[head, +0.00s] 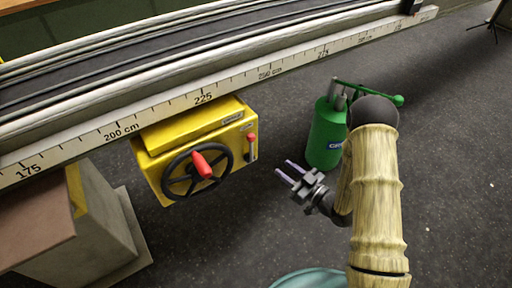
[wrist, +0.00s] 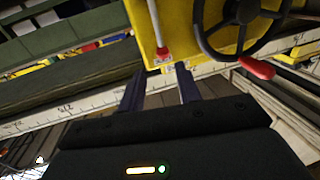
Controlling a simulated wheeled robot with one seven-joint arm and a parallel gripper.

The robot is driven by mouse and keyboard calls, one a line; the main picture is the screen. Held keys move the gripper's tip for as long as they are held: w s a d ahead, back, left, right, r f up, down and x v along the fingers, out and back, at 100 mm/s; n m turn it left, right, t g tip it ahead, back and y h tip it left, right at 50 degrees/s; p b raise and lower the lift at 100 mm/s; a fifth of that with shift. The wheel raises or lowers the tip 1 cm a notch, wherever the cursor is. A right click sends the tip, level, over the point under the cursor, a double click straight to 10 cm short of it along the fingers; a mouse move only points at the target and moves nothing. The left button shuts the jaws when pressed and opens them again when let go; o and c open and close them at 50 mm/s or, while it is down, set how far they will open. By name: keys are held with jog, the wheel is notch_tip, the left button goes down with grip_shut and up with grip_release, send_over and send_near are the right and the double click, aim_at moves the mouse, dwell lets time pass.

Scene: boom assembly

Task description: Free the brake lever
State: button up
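A yellow box (head: 190,148) under the boom rail carries a black handwheel with a red knob (head: 203,165). A small lever with a red grip (head: 250,140), apparently the brake lever, stands upright on the box's right side. In the wrist view, inverted, the lever's red end (wrist: 162,53) shows between and beyond the fingertips, and the handwheel (wrist: 243,12) is beside it. My gripper (head: 283,167) is open and empty, right of and below the box, its fingers pointing towards it. Its two fingers (wrist: 160,75) also show apart in the wrist view, with no contact seen.
A green cylinder (head: 326,140) with a pump-like handle stands on the floor just beyond my gripper. The long rail (head: 160,118) with a centimetre scale runs above the box. A grey block (head: 90,235) stands at lower left. Floor between box and gripper is clear.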

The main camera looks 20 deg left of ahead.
aim_at(251, 149)
jog(key=b+x, duration=0.1)
jog(key=x, duration=1.3)
jog(key=shift+b, duration=0.3)
grip_shut()
